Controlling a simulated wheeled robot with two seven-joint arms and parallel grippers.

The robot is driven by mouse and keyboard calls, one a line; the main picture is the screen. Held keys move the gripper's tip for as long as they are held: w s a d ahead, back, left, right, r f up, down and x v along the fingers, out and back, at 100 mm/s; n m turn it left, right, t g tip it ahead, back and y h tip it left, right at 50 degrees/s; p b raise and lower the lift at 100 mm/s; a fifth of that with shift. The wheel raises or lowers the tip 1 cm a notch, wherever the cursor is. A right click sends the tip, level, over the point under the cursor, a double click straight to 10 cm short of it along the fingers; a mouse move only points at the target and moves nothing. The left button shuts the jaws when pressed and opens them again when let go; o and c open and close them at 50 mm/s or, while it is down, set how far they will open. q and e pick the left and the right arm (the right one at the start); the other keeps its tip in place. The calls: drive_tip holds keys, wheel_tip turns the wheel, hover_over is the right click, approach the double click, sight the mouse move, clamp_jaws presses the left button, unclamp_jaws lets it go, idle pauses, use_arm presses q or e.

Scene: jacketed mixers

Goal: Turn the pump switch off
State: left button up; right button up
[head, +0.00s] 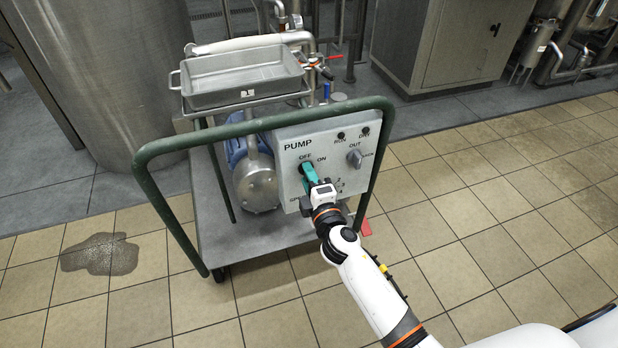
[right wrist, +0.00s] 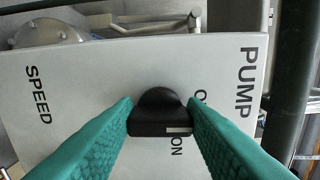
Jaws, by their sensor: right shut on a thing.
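The pump switch is a black knob (right wrist: 160,112) on the pale grey PUMP panel (head: 290,135), between the OFF and ON labels. In the right wrist view it has a white mark on its lower right edge; I cannot tell which label it points to. My right gripper (head: 309,172) has teal fingers and reaches up to the panel from the lower right. Its fingers are shut on the knob, one on each side, in the right wrist view. In the head view the fingers mostly hide the knob. My left gripper is not in view.
A green cart rail (head: 160,145) surrounds the panel on its left, top and right. A metal tray (head: 240,100) stands behind. A puddle (head: 98,255) lies on the tiles at left.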

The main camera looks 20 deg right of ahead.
drive_tip(key=shift+f+n, duration=0.1)
drive_tip(key=shift+n, duration=0.3)
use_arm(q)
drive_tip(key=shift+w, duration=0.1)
use_arm(e)
drive_tip(key=o, duration=1)
drive_tip(key=shift+s, duration=0.15)
use_arm(q)
drive_tip(key=shift+b, duration=0.3)
use_arm(e)
drive_tip(key=s, duration=1.1)
drive_tip(key=shift+s+d, duration=0.2)
drive_tip(key=shift+s, duration=0.2)
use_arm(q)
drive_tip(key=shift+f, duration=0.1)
